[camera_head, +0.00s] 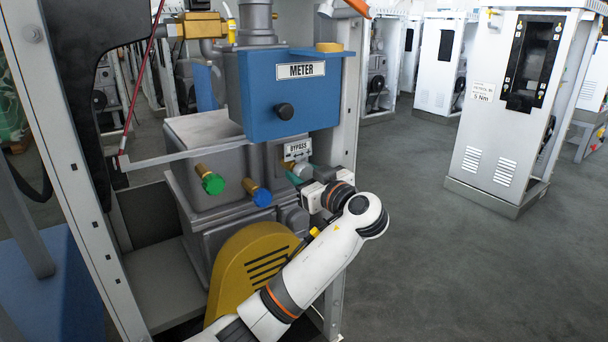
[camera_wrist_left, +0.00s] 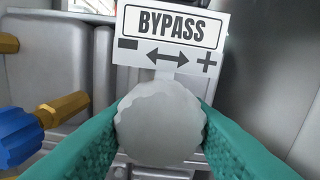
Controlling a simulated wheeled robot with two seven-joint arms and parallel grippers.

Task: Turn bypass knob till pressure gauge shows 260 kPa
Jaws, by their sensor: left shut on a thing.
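The bypass knob (camera_wrist_left: 160,122) is a round grey knob with a rough edge, just below the white BYPASS sign (camera_wrist_left: 170,35) with minus on the left, plus on the right and a double arrow. In the head view the sign (camera_head: 298,150) is on the grey housing below the blue meter box. My left gripper (camera_head: 299,173) is at the knob, and its teal fingers are shut on the knob's two sides. In the head view the gripper mostly hides the knob. I see no pressure gauge in either view. My right gripper is not in view.
A green knob (camera_head: 212,183) and a blue knob (camera_head: 260,195) on brass stems stick out left of my gripper. The blue METER box (camera_head: 262,95) is above, and a yellow guard (camera_head: 243,262) is below. The cabinet's right post (camera_head: 348,110) stands close by. Open floor is to the right.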

